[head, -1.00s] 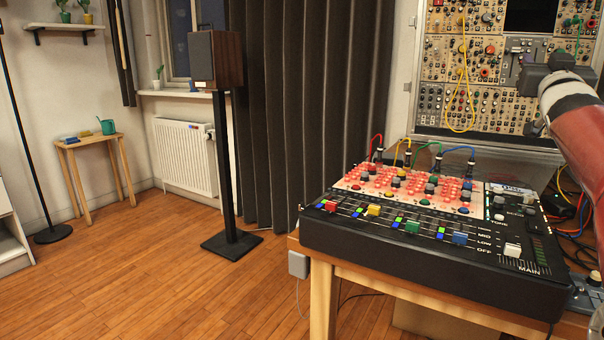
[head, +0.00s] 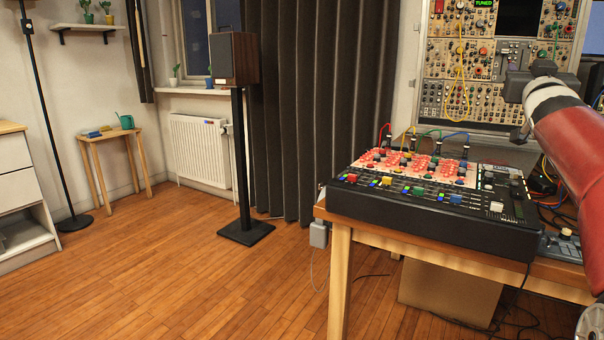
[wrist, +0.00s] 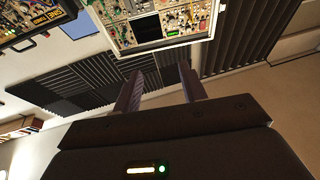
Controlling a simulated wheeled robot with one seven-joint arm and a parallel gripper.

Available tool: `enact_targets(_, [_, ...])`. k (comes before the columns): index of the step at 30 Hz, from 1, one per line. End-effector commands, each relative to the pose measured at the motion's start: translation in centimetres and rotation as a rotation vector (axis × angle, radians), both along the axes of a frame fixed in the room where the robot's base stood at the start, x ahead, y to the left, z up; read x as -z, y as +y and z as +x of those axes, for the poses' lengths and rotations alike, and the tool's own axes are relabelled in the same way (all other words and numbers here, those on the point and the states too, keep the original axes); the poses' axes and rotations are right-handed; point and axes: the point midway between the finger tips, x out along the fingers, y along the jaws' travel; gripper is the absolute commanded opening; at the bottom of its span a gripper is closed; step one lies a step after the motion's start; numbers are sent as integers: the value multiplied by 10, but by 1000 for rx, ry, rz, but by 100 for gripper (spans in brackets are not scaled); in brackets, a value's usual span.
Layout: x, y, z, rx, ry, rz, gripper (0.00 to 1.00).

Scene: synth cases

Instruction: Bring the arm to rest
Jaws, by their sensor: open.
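My gripper (wrist: 160,92) shows in the wrist view with its two fingers apart and nothing between them. It points toward the wall, with dark foam panels and a modular synth rack (wrist: 160,28) beyond the fingertips. In the head view my red and white arm (head: 575,135) reaches up along the right edge. Its dark wrist end (head: 530,88) is in front of the synth rack (head: 470,70) and above the right end of the mixer. The fingers cannot be made out in the head view.
A black mixer (head: 430,225) with coloured faders and cables stands on a wooden table (head: 340,270). A speaker on a stand (head: 240,150) is left of it. A stool (head: 108,135) and white drawers (head: 20,190) are farther left.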

Motion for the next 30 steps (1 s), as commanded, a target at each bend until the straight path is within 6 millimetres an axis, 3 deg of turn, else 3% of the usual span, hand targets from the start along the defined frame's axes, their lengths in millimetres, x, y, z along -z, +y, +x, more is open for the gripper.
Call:
enact_targets(8, [39,55,9,-13,151,21,42])
enact_targets(13, [81,104,1,-20,304,43,42])
enact_targets(16, [116,139,-16,-24,424,60,42])
enact_targets(19, [161,178,-50,-34,578,87,42])
enact_targets(21, [197,202,-82,-46,693,113,42])
enact_targets(30, [342,269,-238,-185,1138,236,42])
